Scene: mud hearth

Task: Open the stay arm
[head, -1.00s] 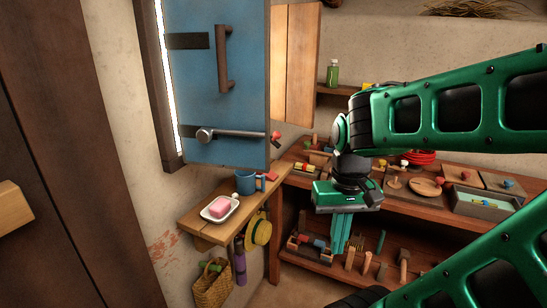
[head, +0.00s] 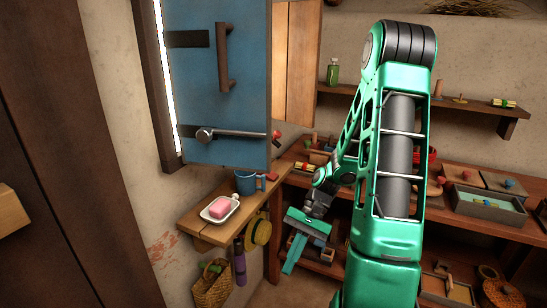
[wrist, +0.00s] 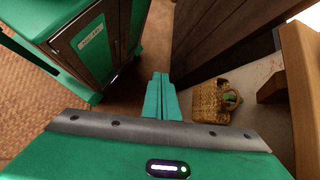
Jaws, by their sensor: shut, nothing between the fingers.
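The stay arm (head: 238,133) is a grey metal bar lying level across the lower part of the blue shutter (head: 195,85). It has a round pivot at its left end and a red knob (head: 277,134) at its right end, by the shutter's edge. My gripper (head: 288,268) is below and to the right of it, under the level of the small shelf, pointing down and to the left. Its green fingers are together and empty, and they also show in the wrist view (wrist: 160,95). The stay arm is not in the wrist view.
A wooden shelf (head: 190,228) under the shutter holds a blue mug (head: 246,182) and a soap dish (head: 220,217). A hat (head: 258,233) and a basket (head: 212,285) hang below. A workbench (head: 465,222) with several items stands right. Open air lies before the shutter.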

